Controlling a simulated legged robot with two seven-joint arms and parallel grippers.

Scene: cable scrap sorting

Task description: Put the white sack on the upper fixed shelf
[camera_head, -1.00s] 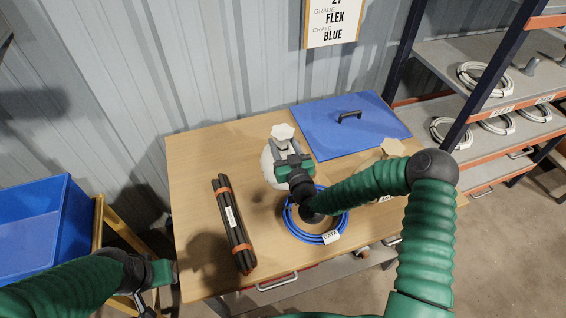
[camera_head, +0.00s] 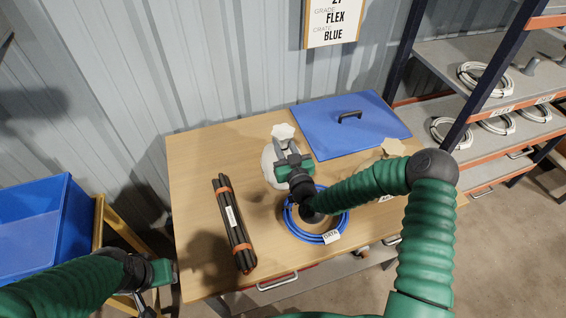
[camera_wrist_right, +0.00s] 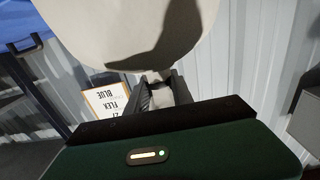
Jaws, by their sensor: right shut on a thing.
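The white sack (camera_head: 269,167) is at the middle of the wooden table, left of the blue lid. My right gripper (camera_head: 284,146) is shut on its gathered neck, with the pale tied top sticking out above the fingers. In the right wrist view the sack (camera_wrist_right: 130,25) fills the top, and its neck is between the fingers of my right gripper (camera_wrist_right: 160,92). I cannot tell whether the sack touches the table. My left gripper (camera_head: 147,302) is low at the left, away from the sack, its fingers partly cut off. The rack's upper shelf (camera_head: 445,57) is at the right, holding a white cable coil.
A black cable bundle (camera_head: 233,222), a blue coil (camera_head: 316,239) and a blue lid (camera_head: 345,135) lie on the table (camera_head: 195,150). A beige sack (camera_head: 393,148) is partly behind my right arm. A dark rack post (camera_head: 487,80) stands before the shelves. A blue crate (camera_head: 35,225) is left.

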